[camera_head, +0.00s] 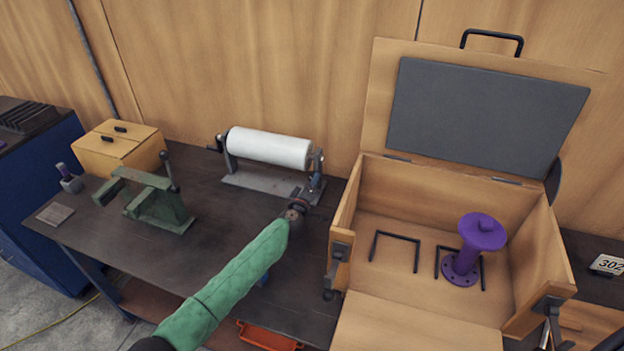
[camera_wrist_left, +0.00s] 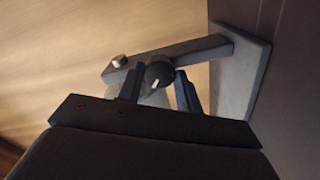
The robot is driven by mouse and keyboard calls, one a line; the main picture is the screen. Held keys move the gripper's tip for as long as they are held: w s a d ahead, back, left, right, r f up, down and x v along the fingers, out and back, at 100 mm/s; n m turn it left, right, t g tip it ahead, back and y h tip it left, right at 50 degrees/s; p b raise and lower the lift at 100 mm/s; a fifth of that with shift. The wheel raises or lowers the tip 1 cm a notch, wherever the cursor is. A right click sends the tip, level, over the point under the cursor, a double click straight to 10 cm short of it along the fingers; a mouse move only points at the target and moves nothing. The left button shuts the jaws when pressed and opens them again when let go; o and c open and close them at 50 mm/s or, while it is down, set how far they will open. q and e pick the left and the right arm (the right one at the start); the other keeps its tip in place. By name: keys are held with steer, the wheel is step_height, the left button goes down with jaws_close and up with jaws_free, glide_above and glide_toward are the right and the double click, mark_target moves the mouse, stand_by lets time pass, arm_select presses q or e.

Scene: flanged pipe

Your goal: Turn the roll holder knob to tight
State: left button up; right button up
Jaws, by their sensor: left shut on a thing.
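The roll holder (camera_head: 255,184) stands at the back of the dark workbench with a white roll (camera_head: 268,148) on it. My left gripper (camera_head: 299,203) is at the holder's right end, its arm in a green sleeve reaching in from below. In the left wrist view the round dark knob (camera_wrist_left: 158,74) with a light mark sits between the two fingers of the left gripper (camera_wrist_left: 157,84), which is shut on it. The holder's grey bracket (camera_wrist_left: 240,75) shows behind. In the head view the knob is hidden by the gripper. My right gripper is not in view.
An open wooden box (camera_head: 400,322) holding a purple flanged pipe (camera_head: 469,255) stands right of my left arm. A green vise-like tool (camera_head: 155,203) and a small wooden case (camera_head: 118,148) are to the left. The bench (camera_head: 215,238) between tool and arm is clear.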

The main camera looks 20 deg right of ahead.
arm_select(q)
steer(key=shift+n, duration=0.5)
steer(key=n+p, duration=0.1)
steer(key=n, duration=0.2)
steer(key=shift+n+p, duration=0.3)
steer(key=shift+a+f+n+p, duration=0.1)
steer(key=shift+n+p, duration=0.25)
steer(key=shift+n, duration=1.55)
steer(key=o, duration=1)
